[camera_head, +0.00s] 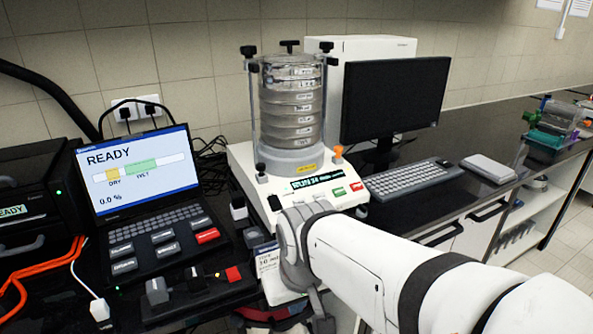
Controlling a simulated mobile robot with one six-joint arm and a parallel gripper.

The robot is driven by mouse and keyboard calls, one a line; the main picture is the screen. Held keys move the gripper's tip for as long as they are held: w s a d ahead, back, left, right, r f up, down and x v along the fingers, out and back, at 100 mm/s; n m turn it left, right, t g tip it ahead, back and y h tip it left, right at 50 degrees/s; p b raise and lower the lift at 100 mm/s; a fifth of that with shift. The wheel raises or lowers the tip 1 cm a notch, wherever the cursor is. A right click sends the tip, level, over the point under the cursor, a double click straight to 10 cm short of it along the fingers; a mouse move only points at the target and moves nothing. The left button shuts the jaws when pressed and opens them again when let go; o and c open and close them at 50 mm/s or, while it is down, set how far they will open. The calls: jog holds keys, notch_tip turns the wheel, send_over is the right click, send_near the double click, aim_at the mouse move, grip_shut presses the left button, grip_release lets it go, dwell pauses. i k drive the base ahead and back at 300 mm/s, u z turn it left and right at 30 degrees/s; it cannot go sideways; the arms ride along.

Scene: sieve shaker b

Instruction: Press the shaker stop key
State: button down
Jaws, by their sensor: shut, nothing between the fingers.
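The key labels are too small to read. My arm reaches in from the lower right, with its wrist just in front of the shaker's panel. My gripper (321,314) hangs below the wrist, shut and empty, apart from the keys. The wrist partly hides it and the shaker's front base.
A laptop-like unit (140,165) reading READY stands left, with grey and red keys. A monitor (394,95), keyboard (412,178) and mouse (447,163) are right of the shaker. Orange cables (35,262) lie far left. The dark bench is clearer toward the right.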

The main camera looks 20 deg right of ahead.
aim_at(357, 187)
jog(key=k, duration=0.55)
jog(key=z, duration=0.5)
jog(key=i, duration=1.15)
jog(key=z, duration=0.5)
